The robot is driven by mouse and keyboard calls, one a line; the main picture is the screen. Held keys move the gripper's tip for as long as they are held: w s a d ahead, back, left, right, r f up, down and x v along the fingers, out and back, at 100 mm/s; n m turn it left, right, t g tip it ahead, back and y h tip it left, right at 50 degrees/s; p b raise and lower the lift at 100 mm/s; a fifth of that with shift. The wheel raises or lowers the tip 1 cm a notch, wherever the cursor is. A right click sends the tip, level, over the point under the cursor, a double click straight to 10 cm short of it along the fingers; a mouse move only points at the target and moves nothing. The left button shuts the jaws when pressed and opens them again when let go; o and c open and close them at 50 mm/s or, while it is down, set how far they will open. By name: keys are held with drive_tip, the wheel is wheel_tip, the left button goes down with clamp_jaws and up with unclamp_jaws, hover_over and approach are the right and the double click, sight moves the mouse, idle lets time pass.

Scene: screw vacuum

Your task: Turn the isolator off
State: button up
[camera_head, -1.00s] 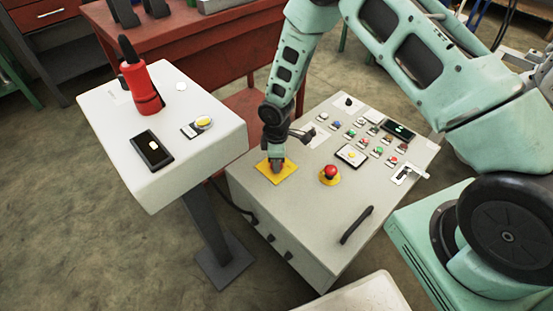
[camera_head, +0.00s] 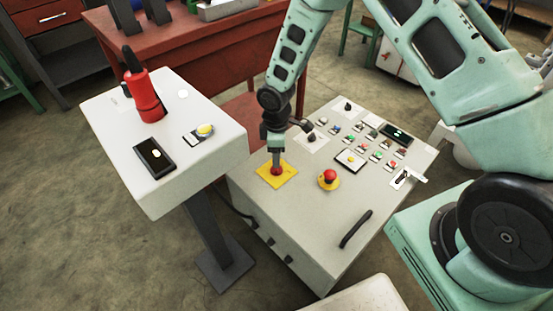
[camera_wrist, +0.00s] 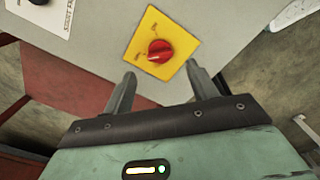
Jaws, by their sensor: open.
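The isolator is a red rotary knob (camera_wrist: 160,51) on a square yellow plate (camera_wrist: 183,35), on top of the grey control box (camera_head: 310,220). In the head view the red knob (camera_head: 277,171) shows just below my gripper (camera_head: 276,160), on the yellow plate (camera_head: 289,178). In the wrist view my gripper (camera_wrist: 157,85) is open, with its two fingers apart and nothing between them. The knob lies ahead of the fingertips, between their lines, and appears apart from them.
A red emergency stop (camera_head: 329,177) on a yellow base stands right of the isolator. Several buttons and a display (camera_head: 396,134) fill the panel's back right. A white pedestal (camera_head: 190,185) with a red-and-black device (camera_head: 144,95) stands left. A red bench (camera_head: 200,50) is behind.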

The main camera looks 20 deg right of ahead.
wheel_tip(320, 180, up, 11)
drive_tip(key=p, duration=0.1)
drive_tip(key=shift+p, duration=0.35)
drive_tip(key=s+a+r+m, duration=0.2)
drive_tip(key=s+a+r, duration=0.4)
drive_tip(key=s+r, duration=0.55)
drive_tip(key=s+r+m, duration=0.2)
drive_tip(key=s+r, duration=0.2)
drive_tip(key=s, duration=0.5)
drive_tip(key=s+r+m, duration=0.2)
drive_tip(key=s+r, duration=0.2)
drive_tip(key=s, duration=0.5)
wheel_tip(320, 180, up, 16)
drive_tip(key=p, duration=1.6)
drive_tip(key=shift+w+a+r+y+p, duration=0.15)
drive_tip(key=shift+w+y+p, duration=0.15)
drive_tip(key=shift+p, duration=0.1)
